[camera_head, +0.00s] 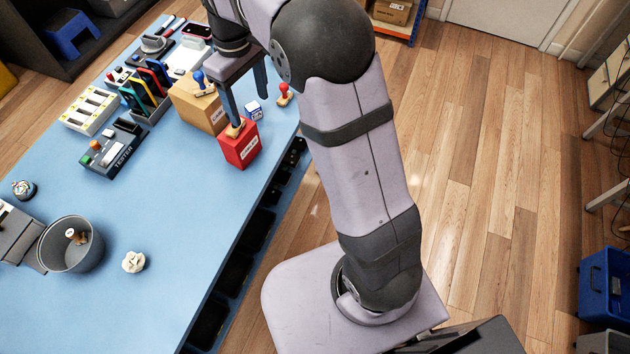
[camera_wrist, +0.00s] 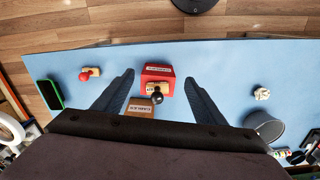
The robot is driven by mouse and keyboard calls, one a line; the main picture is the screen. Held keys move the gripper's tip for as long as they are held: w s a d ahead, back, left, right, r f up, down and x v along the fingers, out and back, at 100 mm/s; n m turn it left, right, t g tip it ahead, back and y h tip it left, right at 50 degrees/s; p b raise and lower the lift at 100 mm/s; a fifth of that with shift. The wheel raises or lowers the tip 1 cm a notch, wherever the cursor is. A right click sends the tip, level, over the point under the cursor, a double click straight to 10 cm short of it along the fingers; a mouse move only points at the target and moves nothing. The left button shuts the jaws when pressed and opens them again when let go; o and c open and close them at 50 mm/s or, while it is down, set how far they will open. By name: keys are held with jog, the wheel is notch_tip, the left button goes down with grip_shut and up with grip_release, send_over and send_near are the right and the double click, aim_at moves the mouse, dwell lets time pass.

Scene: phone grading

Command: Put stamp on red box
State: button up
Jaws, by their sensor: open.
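The red box (camera_head: 240,151) stands near the right edge of the blue table, with a white label on its side; it also shows in the wrist view (camera_wrist: 158,70). A stamp with a wooden base (camera_head: 235,129) and a black knob (camera_wrist: 157,98) rests on top of the red box. My gripper (camera_head: 249,110) is above the box, pointing down. In the wrist view its fingers (camera_wrist: 159,78) are spread wide on either side of the stamp, apart from it, with nothing held. In the head view a finger hides the stamp's handle.
A cardboard box (camera_head: 194,108) with a blue-handled stamp (camera_head: 200,80) on it stands beside the red box. A tester (camera_head: 112,152) and a grey bin (camera_head: 72,262) stand farther away. The middle table is clear.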

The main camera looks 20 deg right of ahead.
jog(key=s+d+f+m, duration=0.2)
jog(key=s, duration=0.5)
jog(key=s+d+f+m, duration=0.2)
jog(key=s, duration=0.6)
jog(key=s+d+f+m, duration=0.2)
jog(key=s+d+f, duration=0.1)
jog(key=s, duration=0.4)
jog(key=shift+s+m, duration=0.3)
jog(key=shift+s, duration=0.1)
